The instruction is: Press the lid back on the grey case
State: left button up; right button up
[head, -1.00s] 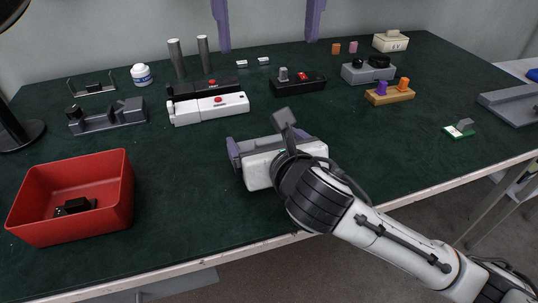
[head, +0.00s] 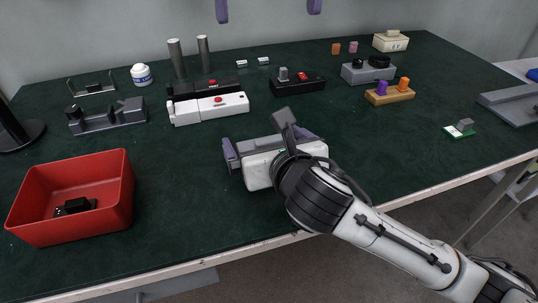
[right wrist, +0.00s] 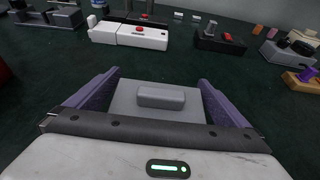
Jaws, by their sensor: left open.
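My left gripper (head: 268,8) shows only its two purple fingertips at the top edge of the head view, wide apart with nothing between them. My right gripper (head: 268,146) is low over the front middle of the table. Its purple fingers are spread on either side of a flat grey piece with a raised block, which looks like the lid (right wrist: 158,97). Any contact is too fine to tell, but the fingers look open. My right gripper and arm hide most of this spot in the head view, and I cannot make out a case beneath the lid.
A red bin (head: 120,195) with a dark part inside stands at the front left. A white housing (head: 209,108) and a black unit (head: 298,84) lie behind my right gripper. Grey housings stand left (head: 108,117) and back right (head: 367,72).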

jog(key=p+v, duration=0.1)
jog(key=v, duration=0.9)
jog(key=shift+s+r+p, duration=0.1)
jog(key=shift+s+p, duration=0.05)
jog(key=shift+p, duration=0.25)
